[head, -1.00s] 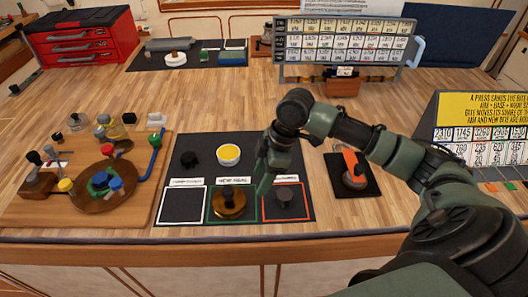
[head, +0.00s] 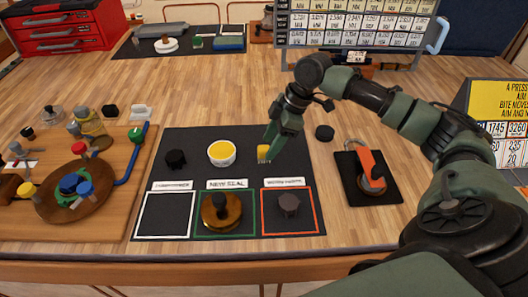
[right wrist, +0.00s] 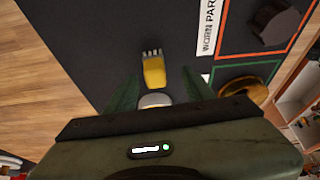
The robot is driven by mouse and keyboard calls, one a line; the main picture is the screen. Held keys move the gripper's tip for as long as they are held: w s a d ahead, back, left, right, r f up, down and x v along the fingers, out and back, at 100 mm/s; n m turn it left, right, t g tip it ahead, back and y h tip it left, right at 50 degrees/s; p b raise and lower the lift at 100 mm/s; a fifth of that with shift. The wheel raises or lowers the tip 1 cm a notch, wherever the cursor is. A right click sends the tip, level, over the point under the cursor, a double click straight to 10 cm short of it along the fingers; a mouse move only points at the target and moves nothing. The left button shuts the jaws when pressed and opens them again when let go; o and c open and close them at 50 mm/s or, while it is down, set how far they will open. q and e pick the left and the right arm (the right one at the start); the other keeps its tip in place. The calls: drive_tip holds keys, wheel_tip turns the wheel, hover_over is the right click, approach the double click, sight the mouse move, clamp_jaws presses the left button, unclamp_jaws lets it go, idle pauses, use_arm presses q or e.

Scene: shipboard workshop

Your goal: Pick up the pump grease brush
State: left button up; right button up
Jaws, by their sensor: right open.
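The grease brush (head: 265,149), a small yellow block, lies on the dark mat (head: 240,172) right of a white cup with yellow content (head: 221,153). In the right wrist view the brush (right wrist: 153,70) shows a yellow body and pale bristles pointing up. My right gripper (head: 275,153) hangs beside the brush on its right in the head view. In the right wrist view its fingers (right wrist: 160,90) are open and empty, with the brush beyond the gap. A pale rounded thing between them is partly hidden; I cannot tell what it is. My left gripper is out of view.
A brass part with a black knob (head: 220,213) stands in the green square, a dark knob (head: 289,204) in the red one. A black knob (head: 175,159) is left of the cup. A wooden board (head: 50,221) with parts lies left.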

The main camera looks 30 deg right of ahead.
sight(264, 147)
drive_tip(key=x, duration=0.2)
drive_tip(key=w+p+x, duration=0.1)
drive_tip(key=x, duration=0.1)
drive_tip(key=shift+d+r, duration=0.1)
drive_tip(key=shift+f, duration=0.35)
drive_tip(key=shift+c, duration=0.6)
clamp_jaws()
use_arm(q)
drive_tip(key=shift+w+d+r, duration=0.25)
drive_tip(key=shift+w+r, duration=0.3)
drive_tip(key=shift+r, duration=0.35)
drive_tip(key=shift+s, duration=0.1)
use_arm(e)
drive_tip(key=shift+r, duration=0.1)
drive_tip(key=shift+r, duration=0.55)
use_arm(q)
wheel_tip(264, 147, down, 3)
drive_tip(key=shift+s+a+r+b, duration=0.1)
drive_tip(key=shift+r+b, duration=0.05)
drive_tip(key=shift+b, duration=1.05)
use_arm(e)
wheel_tip(264, 147, up, 19)
